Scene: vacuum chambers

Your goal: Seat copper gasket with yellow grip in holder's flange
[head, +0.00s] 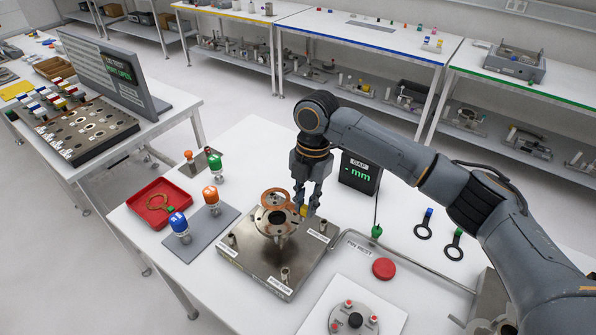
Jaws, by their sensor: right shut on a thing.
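The copper gasket (277,196) is a flat copper ring at the flange of the holder. Its yellow grip (304,210) is between the fingertips of my right gripper (307,208), which is shut on it. The steel flange (277,226) stands at the middle of the square metal holder plate (255,262). The gasket overlaps the flange's upper side in the head view; I cannot tell whether it touches or hovers just above. My left gripper is not in view.
A red tray (148,222) with another copper ring stands at left. Blue, orange and green-topped pieces (178,224) stand near the holder. A gap display (360,174) stands behind my right gripper.

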